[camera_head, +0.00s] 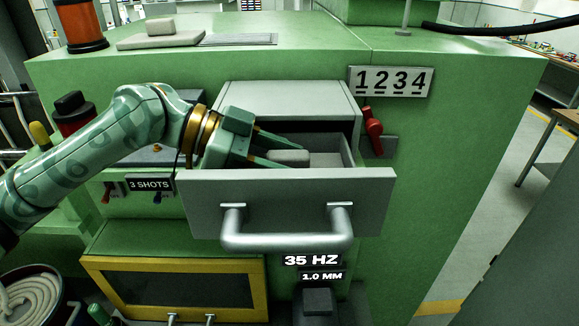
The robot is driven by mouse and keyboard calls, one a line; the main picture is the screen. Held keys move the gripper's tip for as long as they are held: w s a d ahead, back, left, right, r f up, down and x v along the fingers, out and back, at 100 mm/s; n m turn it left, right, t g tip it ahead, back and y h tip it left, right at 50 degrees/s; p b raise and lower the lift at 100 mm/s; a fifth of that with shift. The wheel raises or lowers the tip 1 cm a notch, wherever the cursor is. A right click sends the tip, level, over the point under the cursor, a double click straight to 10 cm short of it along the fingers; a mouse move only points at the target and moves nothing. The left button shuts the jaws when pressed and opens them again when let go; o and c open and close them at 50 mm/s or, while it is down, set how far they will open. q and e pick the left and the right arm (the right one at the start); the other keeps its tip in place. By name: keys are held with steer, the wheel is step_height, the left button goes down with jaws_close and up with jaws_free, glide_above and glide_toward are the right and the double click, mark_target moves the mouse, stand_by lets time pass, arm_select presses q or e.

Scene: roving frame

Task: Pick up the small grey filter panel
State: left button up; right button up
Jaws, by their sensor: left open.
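A small light grey block, which looks like the filter panel (291,157), lies inside the open grey drawer (290,187) of the green machine. My left gripper (283,152) reaches into the drawer from the left. Its jaws are open, with one green finger on the far side of the grey piece and the other on its near side. I cannot tell whether the fingers touch it. The drawer's front wall hides the lower part of the piece. My right gripper is out of view.
The drawer front has a thick handle (287,241). A yellow-framed window (178,287) is below left. A grey slab (161,41) lies on the machine's top. Free floor shows at right.

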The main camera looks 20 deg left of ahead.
arm_select(q)
steer(key=shift+s+a, duration=0.1)
steer(key=shift+a, duration=0.05)
jaws_close()
